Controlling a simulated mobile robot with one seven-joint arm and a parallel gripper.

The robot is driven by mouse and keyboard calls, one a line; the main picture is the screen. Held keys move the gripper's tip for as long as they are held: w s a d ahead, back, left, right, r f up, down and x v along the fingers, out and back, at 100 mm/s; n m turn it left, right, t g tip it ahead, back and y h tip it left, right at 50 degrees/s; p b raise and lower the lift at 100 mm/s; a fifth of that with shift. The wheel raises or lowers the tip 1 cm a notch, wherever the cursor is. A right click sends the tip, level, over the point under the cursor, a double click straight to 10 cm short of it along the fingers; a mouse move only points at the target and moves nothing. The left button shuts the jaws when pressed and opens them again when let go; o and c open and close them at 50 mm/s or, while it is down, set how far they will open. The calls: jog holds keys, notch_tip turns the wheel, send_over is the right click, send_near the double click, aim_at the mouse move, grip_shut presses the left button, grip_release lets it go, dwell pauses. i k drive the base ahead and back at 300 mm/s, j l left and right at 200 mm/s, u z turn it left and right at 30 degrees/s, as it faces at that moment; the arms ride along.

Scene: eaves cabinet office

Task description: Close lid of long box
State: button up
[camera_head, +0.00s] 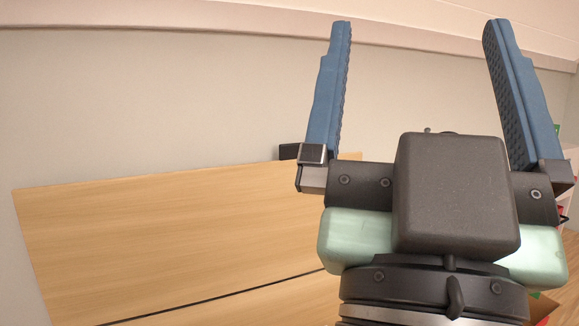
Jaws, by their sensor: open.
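My gripper (418,24) is in the right half of the view, pointing up, with its two blue ridged fingers wide apart and nothing between them. A broad light-wood panel (160,235) fills the lower left, with a thin dark seam running across its lower part. I cannot tell whether this panel is the lid of the long box or another piece of furniture. My gripper is in front of its right end and hides that part. No hinge or handle shows.
A pale wall (150,110) stands behind the panel. A small black object (289,151) shows at the panel's top edge, beside my left finger's base. At the far right edge, partly hidden, are small red and green things, too cut off to identify.

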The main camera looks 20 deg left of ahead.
aim_at(103, 251)
jog(key=k+u, duration=0.1)
jog(key=u, duration=0.75)
jog(key=i+l, duration=0.15)
jog(key=l, duration=0.2)
jog(key=i+l+u, duration=0.1)
jog(key=l, duration=0.3)
jog(key=i+l, duration=0.2)
jog(key=l, duration=0.15)
